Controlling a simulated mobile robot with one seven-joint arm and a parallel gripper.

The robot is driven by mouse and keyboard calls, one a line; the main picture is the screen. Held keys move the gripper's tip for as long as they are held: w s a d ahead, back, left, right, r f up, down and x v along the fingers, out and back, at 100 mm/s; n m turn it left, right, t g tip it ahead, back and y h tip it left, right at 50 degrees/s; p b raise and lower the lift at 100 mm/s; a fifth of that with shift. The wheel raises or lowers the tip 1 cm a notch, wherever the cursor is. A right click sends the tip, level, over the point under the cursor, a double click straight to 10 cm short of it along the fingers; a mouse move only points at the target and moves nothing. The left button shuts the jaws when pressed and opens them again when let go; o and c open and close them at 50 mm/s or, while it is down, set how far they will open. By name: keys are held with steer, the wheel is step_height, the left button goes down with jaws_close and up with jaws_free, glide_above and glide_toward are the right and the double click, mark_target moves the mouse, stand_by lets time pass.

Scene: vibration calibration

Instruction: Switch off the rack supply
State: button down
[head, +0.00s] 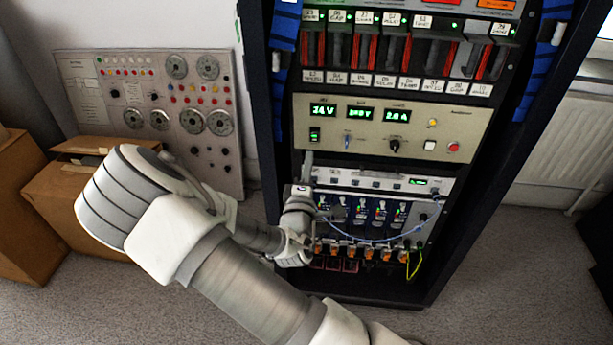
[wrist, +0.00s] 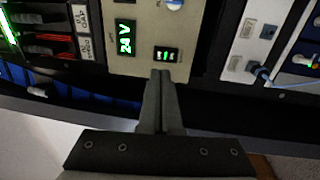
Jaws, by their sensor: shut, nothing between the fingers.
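The rack supply is a beige panel (head: 365,140) in the rack, with lit green displays (head: 323,109). A small black switch with a green light (head: 314,135) sits at its lower left. In the wrist view the beige panel (wrist: 138,38) shows a lit 24 V display (wrist: 125,37) and the green-lit switch (wrist: 166,54). My gripper (wrist: 160,76) is shut and empty, its fingertips close to the switch in the picture. Whether they touch it, I cannot tell. In the head view my gripper (head: 308,157) points up just below the switch, partly hidden by my arm.
A module unit with blue cables (head: 375,238) lies below the supply, beside my wrist. Red-and-black modules (head: 365,50) sit above. The dark rack frame (head: 270,120) borders the left side. A grey instrument panel (head: 150,100) and cardboard boxes (head: 70,195) stand to the left.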

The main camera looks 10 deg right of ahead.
mark_target(314, 133)
steer(key=b+x, duration=0.1)
steer(key=x, duration=0.6)
steer(key=shift+w, duration=0.1)
steer(key=shift+r, duration=0.15)
